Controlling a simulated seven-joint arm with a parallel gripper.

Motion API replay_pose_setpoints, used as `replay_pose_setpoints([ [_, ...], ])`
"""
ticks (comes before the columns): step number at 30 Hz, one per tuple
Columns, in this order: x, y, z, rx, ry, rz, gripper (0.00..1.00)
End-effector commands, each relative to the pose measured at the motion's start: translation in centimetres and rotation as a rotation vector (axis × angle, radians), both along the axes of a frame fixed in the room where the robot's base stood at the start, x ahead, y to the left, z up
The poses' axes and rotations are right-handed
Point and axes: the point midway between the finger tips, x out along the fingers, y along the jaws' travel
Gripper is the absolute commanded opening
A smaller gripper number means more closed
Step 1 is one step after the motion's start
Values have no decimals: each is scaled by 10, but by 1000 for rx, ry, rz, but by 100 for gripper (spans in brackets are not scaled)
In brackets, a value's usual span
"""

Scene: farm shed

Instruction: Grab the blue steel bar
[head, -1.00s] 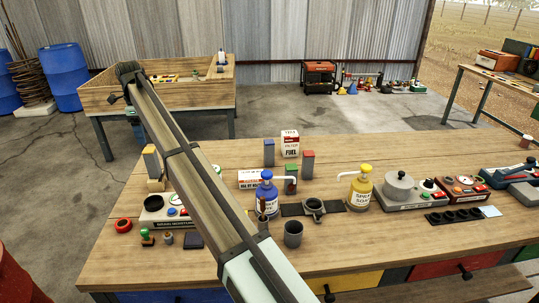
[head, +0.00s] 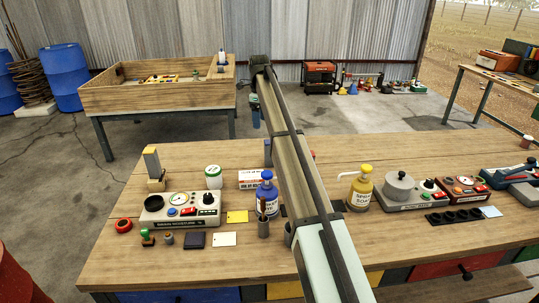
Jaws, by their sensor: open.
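The blue steel bar (head: 268,150) stands upright on the wooden workbench (head: 120,250), just left of my arm, which covers part of it. My arm reaches from the lower right across the middle of the view. My gripper (head: 256,121) hangs down at its far end, small and dark, above and a little left of the bar in the picture. It is open and apart from the bar. Its fingers are too small to make out clearly.
A blue pump bottle (head: 266,197) and a red-and-white box (head: 250,180) stand near the bar. A yellow pump bottle (head: 360,190) stands right. My arm hides the bench's middle.

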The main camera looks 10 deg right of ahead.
Motion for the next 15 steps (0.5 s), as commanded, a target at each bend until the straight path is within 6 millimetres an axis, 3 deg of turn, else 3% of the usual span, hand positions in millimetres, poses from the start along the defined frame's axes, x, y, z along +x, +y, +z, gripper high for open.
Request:
replay_pose_setpoints([
  [1,-3,-17,-3,0,0,-2,73],
  [4,-12,-42,-8,1,0,42,73],
  [15,-20,-38,-12,4,-11,390,73],
])
